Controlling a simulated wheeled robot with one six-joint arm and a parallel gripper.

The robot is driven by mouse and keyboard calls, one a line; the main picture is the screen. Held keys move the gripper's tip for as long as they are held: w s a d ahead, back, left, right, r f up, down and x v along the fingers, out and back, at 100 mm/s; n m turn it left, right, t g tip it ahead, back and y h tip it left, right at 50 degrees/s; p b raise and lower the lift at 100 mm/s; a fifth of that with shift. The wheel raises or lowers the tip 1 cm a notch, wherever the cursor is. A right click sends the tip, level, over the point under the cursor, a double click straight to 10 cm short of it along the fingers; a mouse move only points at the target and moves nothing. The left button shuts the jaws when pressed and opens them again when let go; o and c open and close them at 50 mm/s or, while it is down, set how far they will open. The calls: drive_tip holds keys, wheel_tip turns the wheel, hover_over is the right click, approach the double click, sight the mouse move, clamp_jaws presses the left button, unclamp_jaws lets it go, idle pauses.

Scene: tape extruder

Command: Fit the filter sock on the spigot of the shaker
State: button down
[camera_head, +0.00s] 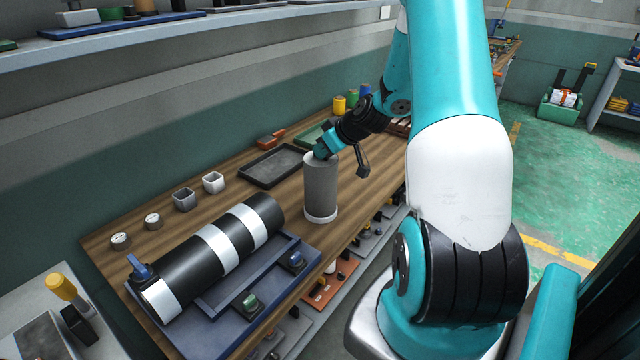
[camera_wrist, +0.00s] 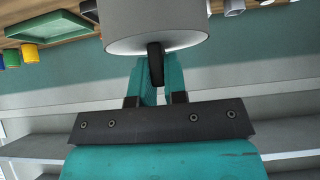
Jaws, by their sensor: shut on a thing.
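A grey cylinder with a pale ring at its lower end, which looks like the filter sock (camera_head: 321,190), is upright over the wooden bench. I cannot tell whether it touches the bench. My gripper (camera_head: 322,150) is at its top end. In the wrist view the sock (camera_wrist: 155,20) fills the top middle, and my teal fingers (camera_wrist: 157,82) are shut on a short black stub (camera_wrist: 156,62) at its end. A large black-and-white banded cylinder (camera_head: 213,250) lies on a blue base at the left; it may be the shaker. I cannot make out a spigot.
The blue base (camera_head: 300,262) carries small knobs near the bench front.

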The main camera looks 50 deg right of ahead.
drive_tip(key=shift+r, duration=0.2)
drive_tip(key=shift+r+p, duration=1.65)
drive_tip(key=shift+r, duration=0.95)
